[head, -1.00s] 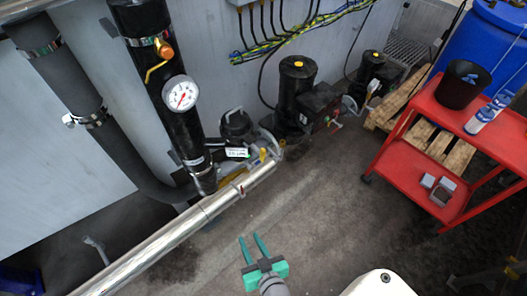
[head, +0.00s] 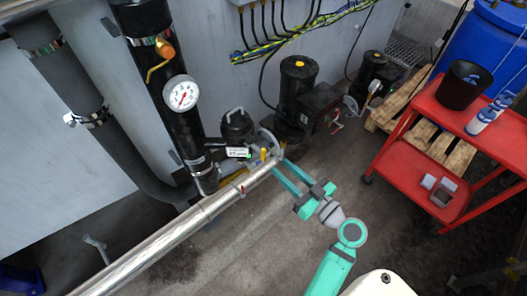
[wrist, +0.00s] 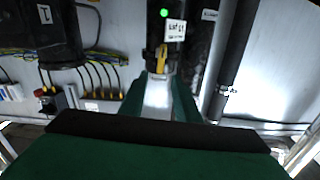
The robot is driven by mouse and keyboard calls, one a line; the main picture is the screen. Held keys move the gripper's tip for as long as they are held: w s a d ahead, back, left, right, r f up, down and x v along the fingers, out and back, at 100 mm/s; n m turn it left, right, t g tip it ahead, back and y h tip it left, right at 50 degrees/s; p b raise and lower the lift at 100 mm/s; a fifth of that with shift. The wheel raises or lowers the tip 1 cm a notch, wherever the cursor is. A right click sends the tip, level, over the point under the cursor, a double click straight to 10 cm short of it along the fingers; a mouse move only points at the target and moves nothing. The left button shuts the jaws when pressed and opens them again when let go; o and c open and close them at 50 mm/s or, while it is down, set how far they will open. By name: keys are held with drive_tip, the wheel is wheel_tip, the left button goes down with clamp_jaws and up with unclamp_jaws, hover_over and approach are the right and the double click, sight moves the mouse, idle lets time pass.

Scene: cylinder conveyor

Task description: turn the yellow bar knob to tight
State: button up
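The yellow bar knob (head: 264,154) sits near the end of the silver pipe (head: 200,218), beside a black device with a white label (head: 238,152). In the wrist view the yellow bar (wrist: 162,57) stands upright below a white label (wrist: 174,30) and a green light. My gripper (head: 280,166) has come to the pipe's end, just right of the knob. Its two green fingers (wrist: 160,88) are apart, one on each side of a silver part below the bar. I cannot tell whether they touch it. The knob's lower part is partly hidden.
A black vertical pipe carries a gauge (head: 181,93) and an orange knob with a yellow lever (head: 154,71). Black motors (head: 296,90) stand behind the knob. A red cart (head: 405,150) is at the right. The floor in front is clear.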

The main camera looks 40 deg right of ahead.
sight(266, 154)
drive_tip(key=w, duration=0.9)
drive_tip(key=shift+w+a, duration=0.35)
drive_tip(key=shift+a, duration=0.05)
drive_tip(key=shift+c, duration=0.3)
clamp_jaws()
